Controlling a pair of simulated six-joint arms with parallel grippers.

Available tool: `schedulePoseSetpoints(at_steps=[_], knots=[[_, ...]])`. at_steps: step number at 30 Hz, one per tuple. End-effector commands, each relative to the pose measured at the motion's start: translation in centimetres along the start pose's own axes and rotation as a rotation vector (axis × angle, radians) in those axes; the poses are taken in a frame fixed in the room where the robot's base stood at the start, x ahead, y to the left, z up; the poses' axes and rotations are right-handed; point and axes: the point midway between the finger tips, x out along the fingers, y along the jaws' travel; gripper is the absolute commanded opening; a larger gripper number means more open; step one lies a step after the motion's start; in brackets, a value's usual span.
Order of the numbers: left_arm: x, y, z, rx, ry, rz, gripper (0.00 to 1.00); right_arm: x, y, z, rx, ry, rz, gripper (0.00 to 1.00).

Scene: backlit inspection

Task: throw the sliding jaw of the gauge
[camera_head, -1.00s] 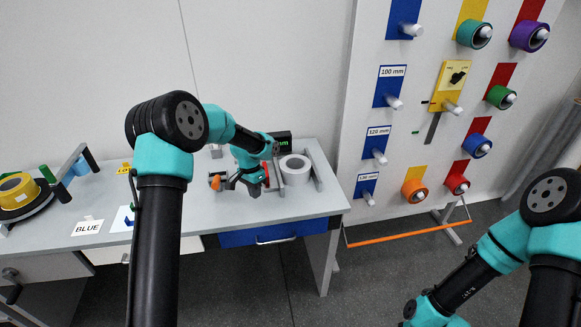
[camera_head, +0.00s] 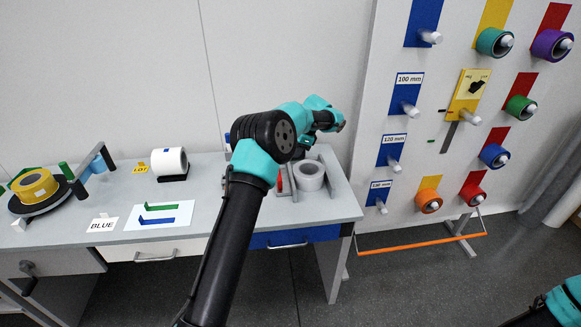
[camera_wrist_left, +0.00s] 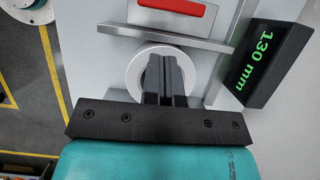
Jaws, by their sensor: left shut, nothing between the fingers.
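The gauge stands at the table's right end, with a white roll (camera_head: 308,174) between two grey bars. In the left wrist view the roll (camera_wrist_left: 136,68) lies below my left gripper (camera_wrist_left: 165,62), which is shut and empty in front of it; contact cannot be told. A red handle (camera_wrist_left: 178,6) lies beyond one grey bar (camera_wrist_left: 168,36); it also shows in the head view (camera_head: 279,182). Which bar is the sliding jaw is unclear. The display (camera_wrist_left: 262,62) reads 130 mm. My left arm hides part of the gauge. My right gripper is out of view.
A board (camera_head: 385,232) with pegs and coloured rolls stands right of the table. On the table (camera_head: 215,215) are a yellow roll (camera_head: 35,185), a second white roll (camera_head: 169,161), a BLUE card (camera_head: 102,224) and a white sheet (camera_head: 160,216).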

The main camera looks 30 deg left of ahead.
Motion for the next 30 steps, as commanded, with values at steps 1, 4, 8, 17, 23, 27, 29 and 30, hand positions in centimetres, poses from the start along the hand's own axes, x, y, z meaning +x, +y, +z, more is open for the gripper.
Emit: schedulePoseSetpoints(at_steps=[1,4,8,17,23,27,29,30], knots=[[0.3,0.0,0.0,0.0,-0.001,0.001,0.0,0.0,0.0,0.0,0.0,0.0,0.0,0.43],[1.0,0.0,0.0,0.0,0.0,0.001,0.0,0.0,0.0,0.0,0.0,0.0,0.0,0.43],[2.7,0.0,0.1,0.0,0.0,0.003,0.0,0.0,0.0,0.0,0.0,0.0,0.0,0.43],[7.6,0.1,0.0,0.001,0.0,0.003,0.0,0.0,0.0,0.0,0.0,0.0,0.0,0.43],[9.6,0.0,0.0,-0.001,0.0,0.001,0.0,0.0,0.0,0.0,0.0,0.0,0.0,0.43],[9.9,0.0,0.0,-0.001,0.0,0.0,0.0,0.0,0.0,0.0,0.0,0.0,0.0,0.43],[9.9,0.0,0.0,-0.001,0.001,0.0,0.0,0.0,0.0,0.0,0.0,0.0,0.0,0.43],[9.9,0.0,0.0,-0.001,0.001,0.0,0.0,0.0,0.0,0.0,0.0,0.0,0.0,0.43]])
